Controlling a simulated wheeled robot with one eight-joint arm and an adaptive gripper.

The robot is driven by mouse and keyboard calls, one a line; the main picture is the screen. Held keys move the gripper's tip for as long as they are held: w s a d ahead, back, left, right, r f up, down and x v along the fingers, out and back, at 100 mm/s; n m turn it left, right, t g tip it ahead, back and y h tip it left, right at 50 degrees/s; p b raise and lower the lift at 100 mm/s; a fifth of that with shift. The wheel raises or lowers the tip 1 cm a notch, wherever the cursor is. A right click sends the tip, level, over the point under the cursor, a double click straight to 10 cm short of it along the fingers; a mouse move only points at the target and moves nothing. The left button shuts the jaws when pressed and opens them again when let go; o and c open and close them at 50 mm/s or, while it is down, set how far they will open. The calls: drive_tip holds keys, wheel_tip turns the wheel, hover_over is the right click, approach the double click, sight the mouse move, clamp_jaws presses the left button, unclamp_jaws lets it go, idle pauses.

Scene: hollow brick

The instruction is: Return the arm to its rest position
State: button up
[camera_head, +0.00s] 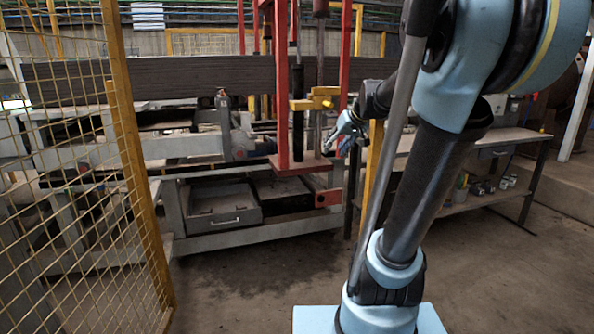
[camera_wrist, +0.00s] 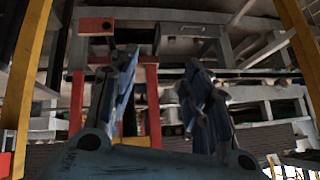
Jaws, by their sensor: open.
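My arm rises from its light-blue base at the lower right of the head view and bends over at the top right. Its far end reaches in toward the machine, with my gripper (camera_head: 338,143) beside the red uprights and in front of a yellow post. In the wrist view my gripper (camera_wrist: 160,75) shows two blue-grey fingers spread wide apart. Nothing is between the fingertips except distant background. The forearm partly hides the bench behind it.
A machine with red uprights (camera_head: 282,90) and a long dark beam (camera_head: 150,78) stands ahead. A yellow-framed mesh fence (camera_head: 135,165) is at left. A workbench (camera_head: 510,137) stands at right. The floor (camera_head: 240,285) in front is clear.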

drive_tip(key=s+d+f+m+g+h, duration=0.1)
drive_tip(key=s+d+f+g+h, duration=0.1)
drive_tip(key=s+f, duration=0.8)
drive_tip(key=s+d+f+m+g+h, duration=0.1)
drive_tip(key=s+d+f+g+h, duration=0.1)
drive_tip(key=s+f, duration=0.8)
drive_tip(key=s+d, duration=0.1)
drive_tip(key=s, duration=0.7)
drive_tip(key=shift+s+d+f+g, duration=0.15)
drive_tip(key=shift+d+f+g, duration=0.05)
drive_tip(key=shift+f+g, duration=0.2)
drive_tip(key=shift+w+f, duration=0.15)
drive_tip(key=shift+w, duration=0.35)
